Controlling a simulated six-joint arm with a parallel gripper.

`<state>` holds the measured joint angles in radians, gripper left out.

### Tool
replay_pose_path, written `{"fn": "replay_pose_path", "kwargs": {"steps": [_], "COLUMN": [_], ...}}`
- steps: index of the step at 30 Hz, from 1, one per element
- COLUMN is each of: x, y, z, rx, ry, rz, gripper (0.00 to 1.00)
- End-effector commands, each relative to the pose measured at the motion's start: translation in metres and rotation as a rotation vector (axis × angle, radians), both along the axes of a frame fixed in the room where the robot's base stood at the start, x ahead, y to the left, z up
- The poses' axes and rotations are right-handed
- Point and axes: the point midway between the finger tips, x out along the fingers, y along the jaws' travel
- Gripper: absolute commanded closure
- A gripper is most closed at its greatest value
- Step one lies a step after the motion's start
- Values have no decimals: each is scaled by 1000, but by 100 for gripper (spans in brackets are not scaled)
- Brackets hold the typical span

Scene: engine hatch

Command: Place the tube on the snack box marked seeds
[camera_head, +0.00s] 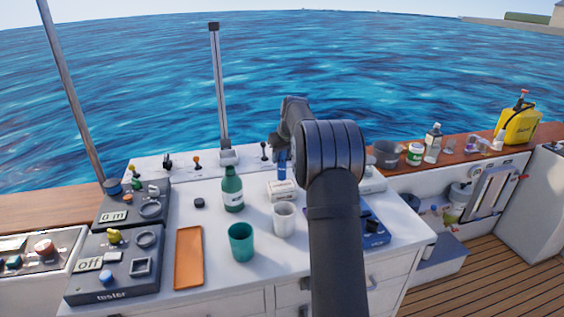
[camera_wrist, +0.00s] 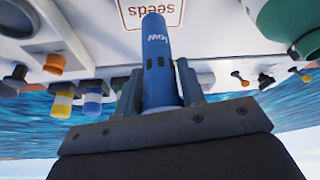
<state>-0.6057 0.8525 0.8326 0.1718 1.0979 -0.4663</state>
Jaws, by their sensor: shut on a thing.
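The blue tube (camera_head: 282,168) is upright in my gripper (camera_head: 281,155), just over the back part of the white snack box (camera_head: 283,190). In the wrist view, which is upside down, the tube (camera_wrist: 160,62) is between the two fingers of my gripper (camera_wrist: 158,88), which is shut on it. The box marked "seeds" (camera_wrist: 200,14) shows behind the tube's free end. I cannot tell whether the tube touches the box. My arm hides part of the counter to the right.
A green bottle (camera_head: 233,188) stands close left of the box. A white cup (camera_head: 284,220) and a teal cup (camera_head: 241,242) stand in front. An orange tray (camera_head: 188,258) and control panels (camera_head: 118,265) lie left. Small levers (camera_head: 197,162) line the back.

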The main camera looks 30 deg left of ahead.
Motion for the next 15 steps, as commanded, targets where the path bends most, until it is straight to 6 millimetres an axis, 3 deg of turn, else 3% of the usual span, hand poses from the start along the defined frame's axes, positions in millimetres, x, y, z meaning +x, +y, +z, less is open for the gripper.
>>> {"fn": "replay_pose_path", "kwargs": {"steps": [4,15], "x": [0,0], "y": [0,0], "z": [-21,-26], "rx": [-1,0], "ry": [1,0], "rz": [0,0], "gripper": [93,93]}}
